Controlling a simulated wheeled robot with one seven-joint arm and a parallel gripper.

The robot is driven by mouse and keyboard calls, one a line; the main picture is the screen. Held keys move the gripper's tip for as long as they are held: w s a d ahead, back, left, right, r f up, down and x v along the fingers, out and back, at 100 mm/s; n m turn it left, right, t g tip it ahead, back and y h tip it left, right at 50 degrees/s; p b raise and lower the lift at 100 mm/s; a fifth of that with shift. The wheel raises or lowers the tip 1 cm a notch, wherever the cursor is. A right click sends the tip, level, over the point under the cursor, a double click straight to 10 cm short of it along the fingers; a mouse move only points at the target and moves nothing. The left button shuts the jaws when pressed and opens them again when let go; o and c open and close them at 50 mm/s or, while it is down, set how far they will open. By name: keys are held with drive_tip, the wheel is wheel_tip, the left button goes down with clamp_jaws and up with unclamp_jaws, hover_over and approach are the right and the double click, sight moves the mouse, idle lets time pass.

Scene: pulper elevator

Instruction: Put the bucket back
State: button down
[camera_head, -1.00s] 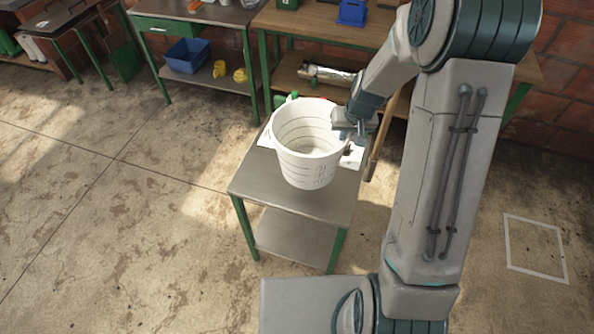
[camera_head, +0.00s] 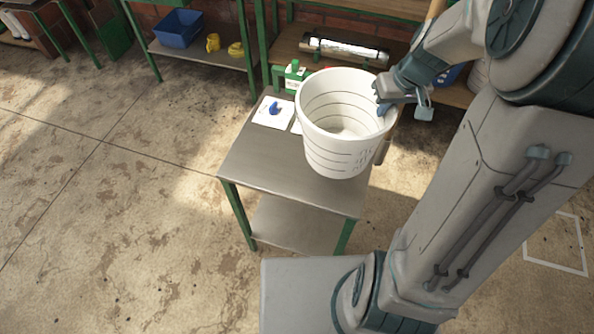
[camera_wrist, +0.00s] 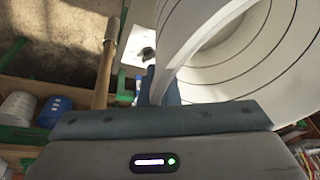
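The white bucket (camera_head: 345,150), with dark ring lines inside and out, is upright and looks empty. It is in front of the small metal table (camera_head: 255,175) in the head view and appears raised above its top. My gripper (camera_head: 384,97) is at the bucket's right rim, shut on its wall. In the wrist view the bucket (camera_wrist: 240,60) fills the upper right, with its rim running down to the blue fingers (camera_wrist: 165,85). The fingertips are partly hidden by the bucket wall.
A white outlined square (camera_head: 557,245) lies on the floor at the right. A white card with a blue item (camera_head: 273,112) and a green object (camera_head: 292,75) are on the small table. Benches with a blue bin (camera_head: 178,28) stand behind. The floor at left is clear.

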drive_tip(key=shift+s+a+f, duration=0.1)
drive_tip(key=shift+f, duration=0.05)
drive_tip(key=p, duration=0.3)
approach(333, 128)
drive_tip(key=shift+s+a+f, duration=0.25)
drive_tip(key=shift+a+f, duration=0.65)
drive_tip(key=shift+a, duration=0.2)
drive_tip(key=shift+f, duration=2.15)
drive_tip(key=shift+f, duration=0.15)
drive_tip(key=c, duration=1.7)
unclamp_jaws()
